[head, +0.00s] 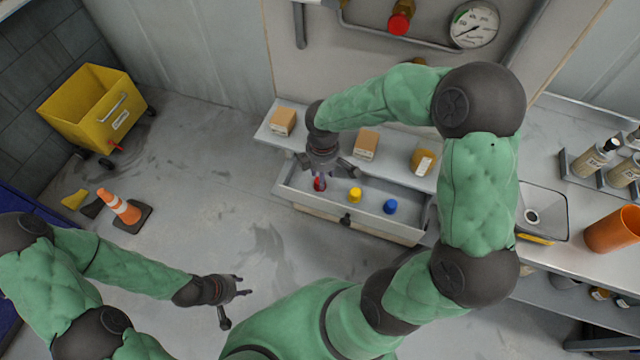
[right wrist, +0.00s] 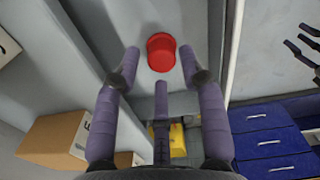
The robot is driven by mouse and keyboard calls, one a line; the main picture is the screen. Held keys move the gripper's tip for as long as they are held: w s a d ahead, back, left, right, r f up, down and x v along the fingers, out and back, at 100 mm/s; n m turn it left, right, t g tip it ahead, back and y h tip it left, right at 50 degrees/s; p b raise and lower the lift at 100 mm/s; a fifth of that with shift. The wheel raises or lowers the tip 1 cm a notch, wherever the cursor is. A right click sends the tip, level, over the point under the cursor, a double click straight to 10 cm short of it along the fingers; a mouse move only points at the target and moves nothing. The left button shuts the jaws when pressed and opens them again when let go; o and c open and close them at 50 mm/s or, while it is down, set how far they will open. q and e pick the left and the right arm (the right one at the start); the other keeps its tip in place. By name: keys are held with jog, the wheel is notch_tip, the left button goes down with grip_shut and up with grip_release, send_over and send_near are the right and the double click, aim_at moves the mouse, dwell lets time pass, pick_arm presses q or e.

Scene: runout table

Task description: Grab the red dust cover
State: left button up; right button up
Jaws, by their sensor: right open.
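The red dust cover (head: 319,184) sits in the open drawer (head: 378,228), at its left end. In the right wrist view the red dust cover (right wrist: 161,52) shows just past the fingertips, between them and not touched. My right gripper (head: 325,170) is open and empty above it, its fingers (right wrist: 160,70) spread. In the head view it partly covers the red cover. A yellow cover (head: 355,195) and a blue cover (head: 390,206) lie to the right in the same drawer. My left gripper (head: 232,298) is open and empty over the floor, away from the drawer.
Cardboard boxes (head: 366,143) stand on the shelf behind the drawer. The drawer walls are close around the covers. An orange cup (head: 613,230) and bottles (head: 595,160) stand at the right. A traffic cone (head: 118,206) and yellow cart (head: 90,108) are at the left.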

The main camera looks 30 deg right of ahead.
notch_tip(320, 180, down, 4)
jog(key=shift+w+b, duration=0.15)
jog(key=shift+b, duration=0.5)
jog(key=shift+r, duration=0.1)
jog(key=shift+c, duration=0.3)
jog(key=c, duration=0.5)
